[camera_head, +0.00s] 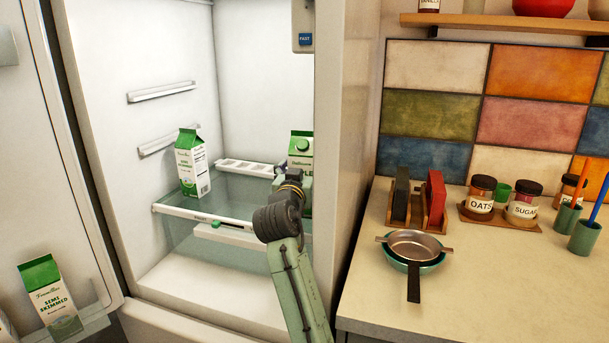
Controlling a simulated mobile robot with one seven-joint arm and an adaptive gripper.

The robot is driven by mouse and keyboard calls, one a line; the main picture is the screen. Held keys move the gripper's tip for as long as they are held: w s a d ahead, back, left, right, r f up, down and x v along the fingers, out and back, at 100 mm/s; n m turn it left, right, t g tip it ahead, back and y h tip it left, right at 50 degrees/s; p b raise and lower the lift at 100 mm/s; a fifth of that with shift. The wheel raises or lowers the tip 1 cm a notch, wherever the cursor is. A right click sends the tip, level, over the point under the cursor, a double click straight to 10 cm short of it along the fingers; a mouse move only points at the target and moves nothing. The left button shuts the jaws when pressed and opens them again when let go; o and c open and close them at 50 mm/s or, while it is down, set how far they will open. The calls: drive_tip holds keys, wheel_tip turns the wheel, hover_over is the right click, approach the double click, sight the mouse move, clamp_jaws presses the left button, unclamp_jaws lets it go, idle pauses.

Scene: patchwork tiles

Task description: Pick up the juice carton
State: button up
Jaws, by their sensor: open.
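A carton with a green top and a round green cap (302,146) stands on the fridge's glass shelf, at the right. Its label is partly covered, with only "LE" readable in the large letters; it looks like the juice carton. My gripper (291,180) is open, just in front of this carton's lower left. My arm hides much of the gripper, and I cannot tell whether its fingers touch the carton. Another green and white carton (190,165) stands upright on the shelf to the left. A "Semi Skimmed" carton (50,298) sits in the door rack.
The fridge's right wall (342,150) stands close beside my arm. The open door (55,150) is at left. The counter (480,285) holds a pan, jars and cups.

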drive_tip(key=shift+c, duration=0.6)
clamp_jaws()
drive_tip(key=shift+r, duration=0.2)
idle(0.5)
